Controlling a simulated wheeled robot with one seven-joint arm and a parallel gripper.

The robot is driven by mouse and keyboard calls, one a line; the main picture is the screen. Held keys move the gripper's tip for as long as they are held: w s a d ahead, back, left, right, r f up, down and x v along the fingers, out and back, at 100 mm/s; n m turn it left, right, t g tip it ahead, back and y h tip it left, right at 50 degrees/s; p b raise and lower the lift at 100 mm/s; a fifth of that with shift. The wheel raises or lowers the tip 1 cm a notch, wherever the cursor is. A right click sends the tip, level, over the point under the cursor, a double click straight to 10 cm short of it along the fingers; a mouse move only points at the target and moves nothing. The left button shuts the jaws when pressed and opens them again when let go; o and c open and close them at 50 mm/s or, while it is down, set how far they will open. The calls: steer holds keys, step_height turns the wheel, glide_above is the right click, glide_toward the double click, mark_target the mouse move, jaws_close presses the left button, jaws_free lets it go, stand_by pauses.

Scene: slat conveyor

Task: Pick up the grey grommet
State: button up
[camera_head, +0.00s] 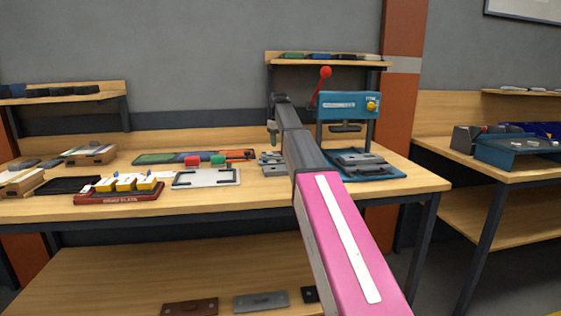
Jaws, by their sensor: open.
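I cannot make out a grey grommet for certain at this size. Small grey pieces (273,168) lie on the workbench (225,205), just left of my arm, and could include it. My arm reaches from the lower right up over the bench. My gripper (272,142) hangs at its far end, small in view, above the grey pieces and apart from them as far as I can tell. It is open with nothing seen in it. My arm hides part of the bench behind it.
A blue press (345,107) with a red-knobbed lever stands right of my arm on a blue base (390,174). A white plate (206,179), red rack (119,194) with yellow-and-white blocks, and green board (165,157) lie left. A shelf (327,65) hangs behind; another bench (480,170) stands right.

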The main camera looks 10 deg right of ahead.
mark_target(279, 158)
steer(key=shift+s+a+f, duration=0.1)
steer(key=shift+a+f, duration=0.05)
steer(key=shift+f, duration=3.45)
steer(key=c, duration=0.7)
